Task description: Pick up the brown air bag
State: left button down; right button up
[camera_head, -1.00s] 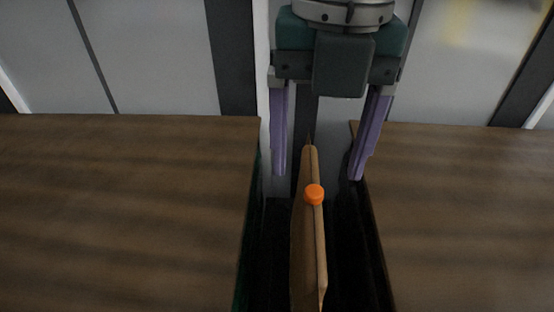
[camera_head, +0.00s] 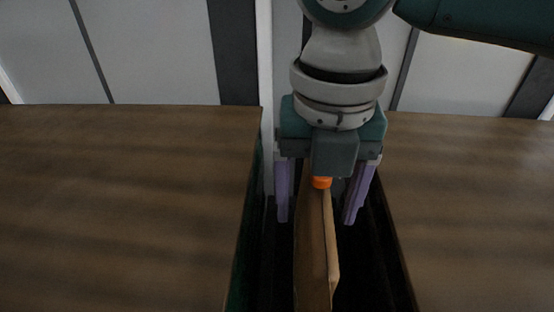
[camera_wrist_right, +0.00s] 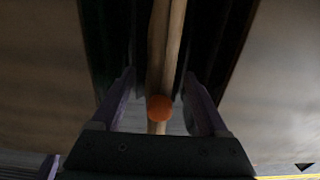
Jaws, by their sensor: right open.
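The brown air bag (camera_head: 312,245) stands on edge as a thin upright sheet in the dark gap between two wooden surfaces. Its orange cap (camera_head: 321,183) sits near its top edge, partly hidden by my gripper. My right gripper (camera_head: 319,218) is open and points down, with one purple finger on each side of the bag. In the right wrist view the bag (camera_wrist_right: 166,50) and its orange cap lie between the two open fingers (camera_wrist_right: 160,80). Both fingers look apart from the bag. My left gripper is not in view.
Wide brown wooden surfaces lie to the left (camera_head: 120,200) and right (camera_head: 460,210) of the gap. The dark gap (camera_head: 368,270) is narrow, with little room beside the fingers. Grey wall panels (camera_head: 150,50) stand behind.

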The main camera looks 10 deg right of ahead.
jog(key=shift+c, duration=0.2)
jog(key=shift+r, duration=0.1)
grip_shut()
dwell(1.0)
